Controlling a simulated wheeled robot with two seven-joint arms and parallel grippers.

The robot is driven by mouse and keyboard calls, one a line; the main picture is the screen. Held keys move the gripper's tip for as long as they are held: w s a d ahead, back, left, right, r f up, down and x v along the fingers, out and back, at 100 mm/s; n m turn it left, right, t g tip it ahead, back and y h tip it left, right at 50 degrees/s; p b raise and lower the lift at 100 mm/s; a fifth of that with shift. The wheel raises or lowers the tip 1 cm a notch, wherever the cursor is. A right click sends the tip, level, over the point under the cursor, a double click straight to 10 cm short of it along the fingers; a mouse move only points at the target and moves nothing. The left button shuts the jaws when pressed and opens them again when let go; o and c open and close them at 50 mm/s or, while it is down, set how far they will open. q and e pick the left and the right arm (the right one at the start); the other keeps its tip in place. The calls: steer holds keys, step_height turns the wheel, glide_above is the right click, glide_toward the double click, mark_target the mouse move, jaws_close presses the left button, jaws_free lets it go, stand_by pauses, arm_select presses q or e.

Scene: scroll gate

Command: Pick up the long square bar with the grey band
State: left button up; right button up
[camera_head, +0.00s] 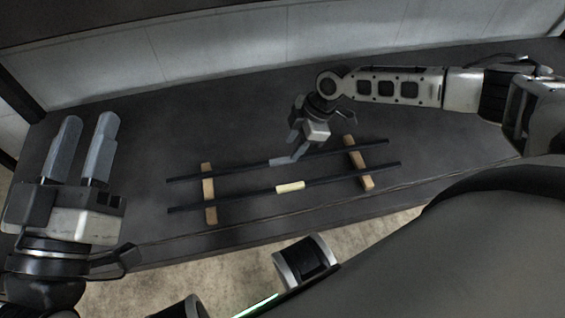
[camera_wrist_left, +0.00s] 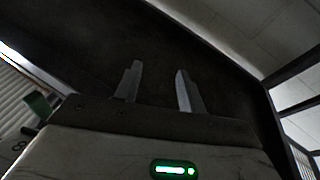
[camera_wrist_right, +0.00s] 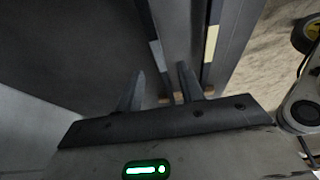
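The long dark square bar with the grey band (camera_head: 235,169) lies across two wooden rests, behind a similar bar. Its grey band (camera_head: 281,161) is near its middle and also shows in the right wrist view (camera_wrist_right: 156,48). My right gripper (camera_head: 296,146) is open just above and behind the band, pointing down. In the right wrist view the bar runs between the two fingers' directions; contact is not clear. My left gripper (camera_head: 86,122) is open and empty at the left, far from the bars.
A second dark bar with a pale yellow band (camera_head: 290,187) lies parallel in front, close by. The wooden rests are at the left (camera_head: 208,188) and right (camera_head: 359,168). The dark table (camera_head: 230,120) is otherwise clear, with a wall behind it.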

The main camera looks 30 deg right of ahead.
mark_target(282, 159)
steer(key=shift+w+a+f, duration=0.1)
steer(key=shift+a+f, duration=0.05)
steer(key=shift+f, duration=0.25)
steer(key=b+x, duration=0.3)
steer(key=x, duration=0.1)
steer(key=shift+w, duration=0.1)
steer(key=shift+f, duration=0.15)
jaws_close()
arm_select(q)
steer(key=r+m+t+h, duration=0.1)
steer(key=r+m+h, duration=0.1)
steer(key=m, duration=0.1)
steer(key=s+r+m+h, duration=0.1)
steer(key=r+m+h, duration=0.2)
steer(key=m, duration=0.1)
steer(key=shift+s+r+t, duration=0.2)
steer(key=shift+r+t, duration=0.15)
steer(key=shift+t, duration=0.05)
arm_select(e)
steer(key=shift+w+a, duration=0.1)
